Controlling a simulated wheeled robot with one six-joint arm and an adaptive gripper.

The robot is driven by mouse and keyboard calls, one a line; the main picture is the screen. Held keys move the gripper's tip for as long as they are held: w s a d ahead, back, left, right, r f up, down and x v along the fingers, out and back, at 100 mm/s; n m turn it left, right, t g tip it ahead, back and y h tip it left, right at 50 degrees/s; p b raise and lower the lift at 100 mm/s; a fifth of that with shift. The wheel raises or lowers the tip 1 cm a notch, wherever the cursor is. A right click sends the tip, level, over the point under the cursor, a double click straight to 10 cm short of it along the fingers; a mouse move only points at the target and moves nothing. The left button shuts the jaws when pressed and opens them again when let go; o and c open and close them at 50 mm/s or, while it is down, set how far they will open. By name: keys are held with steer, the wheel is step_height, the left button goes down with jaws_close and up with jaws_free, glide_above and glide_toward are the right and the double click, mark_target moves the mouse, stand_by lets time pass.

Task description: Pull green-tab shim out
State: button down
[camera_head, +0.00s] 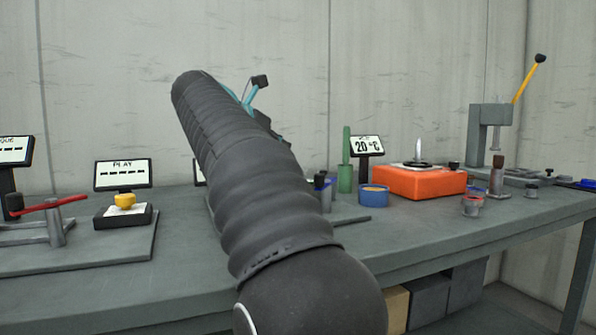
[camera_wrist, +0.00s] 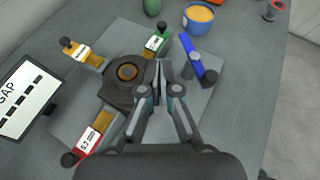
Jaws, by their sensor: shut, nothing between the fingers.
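In the wrist view, the green-tab shim (camera_wrist: 154,44) sits at the upper middle, with a white label and a dark knob at its far end. It points into a dark round fixture (camera_wrist: 122,72) with a brass-coloured centre, on a grey plate. My gripper (camera_wrist: 161,68) is shut and empty, its fingertips just below and right of the green tab. I cannot tell whether they touch it. In the head view my arm hides the fixture and the green tab.
Around the fixture are a yellow tab (camera_wrist: 80,52), a red tab (camera_wrist: 90,142) and a blue lever (camera_wrist: 193,58). A GAP display (camera_wrist: 27,100) stands left. A blue bowl (camera_wrist: 199,18) and green post (camera_head: 345,172) stand behind. An orange box (camera_head: 420,182) stands right.

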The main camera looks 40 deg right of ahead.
steer(key=b, duration=0.1)
glide_toward(322, 172)
steer(key=shift+m+y, duration=0.3)
steer(key=x, duration=0.5)
steer(key=shift+w+d+f, duration=0.15)
steer(key=shift+f, duration=0.05)
steer(key=shift+w+d+f, duration=0.1)
steer(key=shift+w+d, duration=0.05)
steer(key=shift+d, duration=0.6)
